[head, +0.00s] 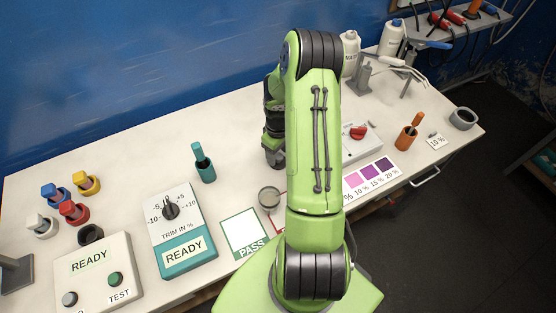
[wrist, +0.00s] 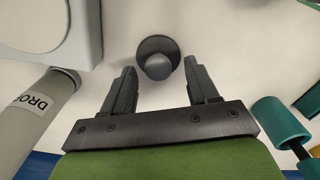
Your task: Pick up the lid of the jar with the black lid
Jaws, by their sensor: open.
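In the wrist view, a dark round lid (wrist: 151,45) with a grey ball knob (wrist: 158,67) on top is seen from above. It looks like the black jar lid; the jar body under it is hidden. My gripper (wrist: 161,68) is open and empty, with one finger on each side of the knob and a gap to both. I cannot tell how high the fingertips are above the lid. In the head view my green arm covers this jar, and the fingertips are hidden.
A labelled grey cylinder (wrist: 35,115) and a pale box (wrist: 75,30) stand left in the wrist view. A PASS card (head: 245,232) and trim box (head: 180,230) are nearby.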

